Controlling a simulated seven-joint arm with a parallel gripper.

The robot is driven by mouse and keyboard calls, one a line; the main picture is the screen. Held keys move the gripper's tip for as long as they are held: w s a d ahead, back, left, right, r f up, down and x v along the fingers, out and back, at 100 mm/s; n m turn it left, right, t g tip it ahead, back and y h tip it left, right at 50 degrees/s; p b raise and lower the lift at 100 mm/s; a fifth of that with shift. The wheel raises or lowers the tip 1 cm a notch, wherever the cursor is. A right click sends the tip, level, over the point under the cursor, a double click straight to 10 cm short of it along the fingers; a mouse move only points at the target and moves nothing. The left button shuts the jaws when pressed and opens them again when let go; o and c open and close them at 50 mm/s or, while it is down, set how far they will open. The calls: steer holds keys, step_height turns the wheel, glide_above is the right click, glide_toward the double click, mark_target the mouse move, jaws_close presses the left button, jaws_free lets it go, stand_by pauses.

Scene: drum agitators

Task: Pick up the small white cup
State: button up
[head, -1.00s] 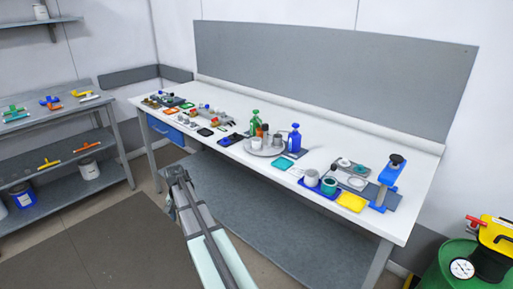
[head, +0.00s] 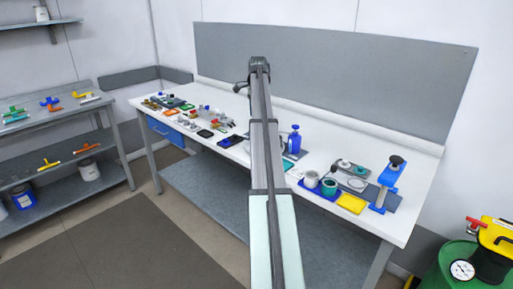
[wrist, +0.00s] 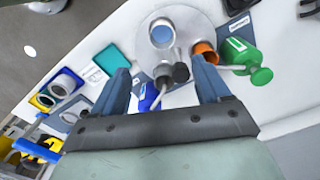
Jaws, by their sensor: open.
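A small white cup (wrist: 162,34) with a bluish-looking inside stands on the round grey tray (wrist: 196,20), at the top of the wrist view. My gripper (wrist: 163,75) is open and empty, its two blue fingers apart, with the cup beyond and between the fingertips. In the head view my arm hides this cup and most of the tray. Another whitish cup (head: 311,179) stands on a blue mat at the right part of the bench.
Close to the cup stand an orange bottle (wrist: 205,51), a green bottle (wrist: 243,55), dark-topped grey items (wrist: 166,73) and a blue bottle (head: 294,140). A teal square (wrist: 111,59) lies beside the tray. A blue stand (head: 388,180) is at the right.

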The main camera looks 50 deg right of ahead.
step_height(320, 180, down, 8)
steer(key=shift+r, duration=0.1)
steer(key=shift+w+f, duration=0.15)
steer(key=shift+f, duration=1.35)
steer(key=shift+w+f, duration=0.1)
steer(key=shift+f, duration=1.35)
steer(key=shift+c, duration=0.4)
steer(key=c, duration=1)
